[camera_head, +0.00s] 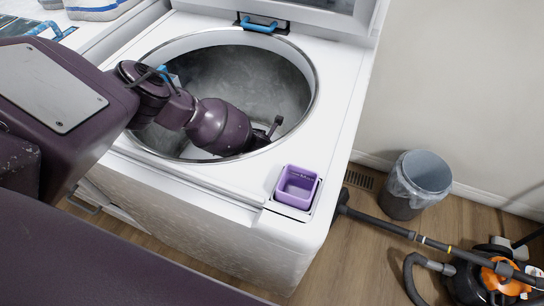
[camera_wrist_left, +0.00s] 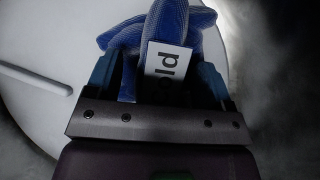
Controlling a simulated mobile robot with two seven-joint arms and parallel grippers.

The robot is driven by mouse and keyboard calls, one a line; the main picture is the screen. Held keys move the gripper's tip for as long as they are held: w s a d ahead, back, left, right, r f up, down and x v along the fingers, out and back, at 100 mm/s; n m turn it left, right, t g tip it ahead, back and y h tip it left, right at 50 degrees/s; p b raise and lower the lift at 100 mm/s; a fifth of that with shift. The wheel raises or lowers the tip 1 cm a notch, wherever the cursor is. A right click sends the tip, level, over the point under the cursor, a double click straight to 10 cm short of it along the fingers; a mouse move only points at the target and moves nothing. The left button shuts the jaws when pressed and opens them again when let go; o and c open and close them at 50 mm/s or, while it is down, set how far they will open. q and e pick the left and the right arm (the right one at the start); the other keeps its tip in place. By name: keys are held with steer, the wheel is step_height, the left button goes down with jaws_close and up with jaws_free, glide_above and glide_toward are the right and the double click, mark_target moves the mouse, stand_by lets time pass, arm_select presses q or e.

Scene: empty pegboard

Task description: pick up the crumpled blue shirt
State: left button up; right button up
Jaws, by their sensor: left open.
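The crumpled blue shirt (camera_wrist_left: 168,22) shows in the left wrist view, on a pale surface inside the washer drum. A white patch with dark letters (camera_wrist_left: 164,62) lies over or on it, between the fingers. My left gripper (camera_wrist_left: 158,78) is open, with one blue finger on each side of the lower part of the blue cloth. I cannot tell whether the fingers touch it. In the head view my left arm reaches down into the drum, and the gripper (camera_head: 268,134) is near its right side. The shirt is hidden there. My right gripper is not in view.
The round rim of the washer opening (camera_head: 313,90) surrounds my left arm. A purple square container (camera_head: 297,187) sits on the washer's front right corner. A grey bin (camera_head: 417,184) and a vacuum cleaner (camera_head: 490,275) stand on the floor at right.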

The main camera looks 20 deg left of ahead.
arm_select(q)
steer(key=shift+r, duration=0.1)
steer(key=c, duration=1.1)
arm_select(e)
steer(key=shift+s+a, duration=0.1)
arm_select(q)
steer(key=shift+r, duration=0.3)
step_height(320, 180, up, 4)
steer(key=shift+w+a+f+p, duration=0.15)
steer(key=shift+p, duration=0.5)
steer(key=a+f, duration=0.1)
steer(key=a, duration=1.5)
steer(key=w+a+r+t+p, duration=0.1)
steer(key=w+r+p, duration=0.2)
steer(key=r+p, duration=0.7)
steer(key=w+r+t+p, duration=0.2)
steer(key=r+p, duration=0.8)
steer(key=r, duration=2)
steer(key=shift+w+a+p, duration=0.35)
steer(key=shift+w+a, duration=0.05)
steer(key=shift+w, duration=0.3)
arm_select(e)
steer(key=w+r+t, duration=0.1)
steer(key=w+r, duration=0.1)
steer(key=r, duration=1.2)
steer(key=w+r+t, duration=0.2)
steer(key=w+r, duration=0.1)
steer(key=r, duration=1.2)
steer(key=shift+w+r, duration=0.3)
